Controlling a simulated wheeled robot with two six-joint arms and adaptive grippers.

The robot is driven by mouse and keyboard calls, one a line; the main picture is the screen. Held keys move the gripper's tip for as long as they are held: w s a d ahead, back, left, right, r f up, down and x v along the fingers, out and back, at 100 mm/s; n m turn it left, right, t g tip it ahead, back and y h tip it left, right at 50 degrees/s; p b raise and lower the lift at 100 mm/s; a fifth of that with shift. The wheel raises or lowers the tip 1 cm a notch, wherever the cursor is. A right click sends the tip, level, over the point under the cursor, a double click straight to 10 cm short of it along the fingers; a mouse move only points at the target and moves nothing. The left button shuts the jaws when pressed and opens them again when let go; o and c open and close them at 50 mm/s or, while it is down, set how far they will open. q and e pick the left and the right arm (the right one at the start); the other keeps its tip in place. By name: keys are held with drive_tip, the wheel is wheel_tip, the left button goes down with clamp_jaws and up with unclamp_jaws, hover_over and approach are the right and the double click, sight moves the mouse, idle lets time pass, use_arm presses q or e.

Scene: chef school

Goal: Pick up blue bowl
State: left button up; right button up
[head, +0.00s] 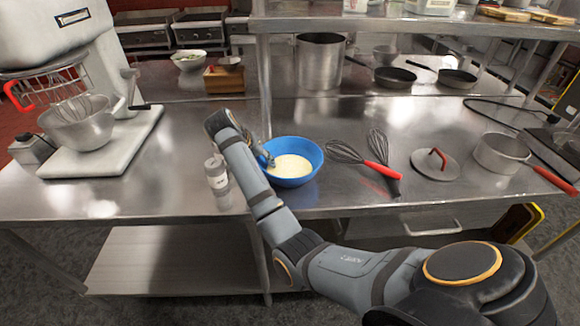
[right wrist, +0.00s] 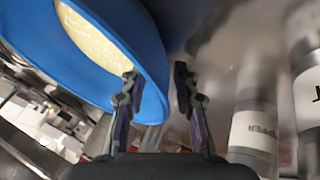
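The blue bowl (head: 308,177) stands on the steel counter with a pale cream-coloured content. In the right wrist view the bowl (right wrist: 152,70) fills the upper left, seen tilted by the camera's angle. My right gripper (head: 267,161) is at the bowl's left rim in the head view. My left gripper is not in view.
A pepper shaker (head: 217,181) stands left of my right forearm, close to the bowl; it also shows in the right wrist view (right wrist: 254,125). A stand mixer (head: 75,60) is left.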

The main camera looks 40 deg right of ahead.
drive_tip(key=shift+s+a+r, duration=0.1)
drive_tip(key=shift+c, duration=0.4)
clamp_jaws()
drive_tip(key=shift+r, duration=0.1)
